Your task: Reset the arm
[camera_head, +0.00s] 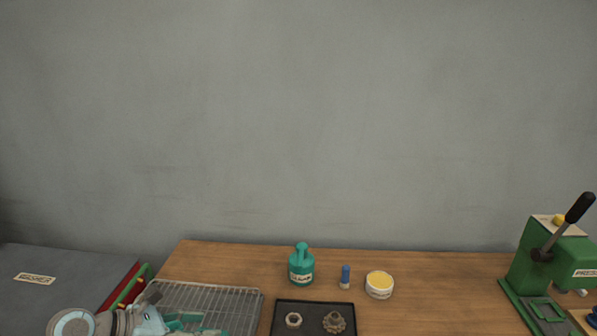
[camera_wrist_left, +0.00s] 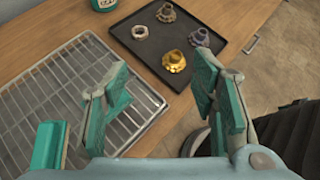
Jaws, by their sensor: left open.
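My left arm comes in at the bottom left of the head view, with its left gripper (camera_head: 185,322) over the wire rack. In the left wrist view the left gripper (camera_wrist_left: 160,88) has its two teal-padded fingers wide apart with nothing between them. Below and beyond the fingers lie the wire rack (camera_wrist_left: 45,95) and the dark tray (camera_wrist_left: 215,20). My right gripper shows in neither view.
The tray holds a nut (camera_wrist_left: 140,32), a gold part (camera_wrist_left: 174,61) and other metal parts. Behind it stand a teal bottle (camera_head: 301,266), a blue tube (camera_head: 345,277) and a yellow-topped tin (camera_head: 379,285). A green press (camera_head: 545,262) stands at right; the wooden bench (camera_head: 440,290) between is clear.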

